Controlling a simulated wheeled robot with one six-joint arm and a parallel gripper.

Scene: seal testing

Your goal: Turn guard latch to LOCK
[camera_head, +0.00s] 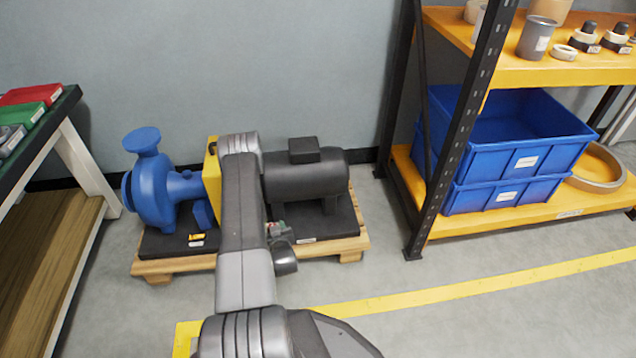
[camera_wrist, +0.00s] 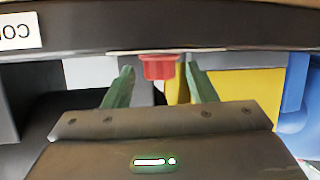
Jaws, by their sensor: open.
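A red knob-like part (camera_wrist: 158,67), which looks like the guard latch, shows in the wrist view at the edge of a dark plate (camera_wrist: 230,42). My gripper (camera_wrist: 158,80) is open, with one green finger on each side of the red part. I see a gap beside it and cannot tell whether either finger touches it. In the head view my gripper (camera_head: 277,229) is low in front of the pump skid, and my arm covers much of the yellow guard (camera_head: 212,178). The latch's turn position and any LOCK mark cannot be read.
A blue pump (camera_head: 153,190) and a dark motor (camera_head: 308,180) stand either side of the guard on a wooden pallet (camera_head: 345,243). A shelf rack (camera_head: 452,150) with blue bins (camera_head: 510,160) stands right. A workbench (camera_head: 75,150) is left. Floor between pallet and rack is clear.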

